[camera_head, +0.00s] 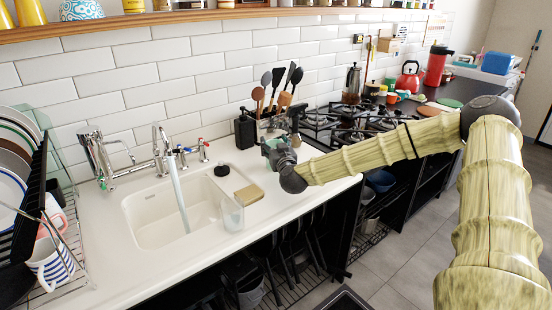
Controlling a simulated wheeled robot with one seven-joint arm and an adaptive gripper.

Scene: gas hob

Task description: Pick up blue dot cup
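No cup with plain blue dots can be clearly made out. A white cup with blue markings (50,264) sits at the lower left in the dish rack; the markings look more like stripes than dots. A patterned blue bowl or cup (81,9) stands on the shelf at the upper left, cut by the top edge. My gripper (270,148) is above the counter to the right of the sink, well away from both. It is small and seen from behind, so whether its fingers are open or shut cannot be told.
The dish rack (68,215) holds plates at left. The counter's front strip is clear.

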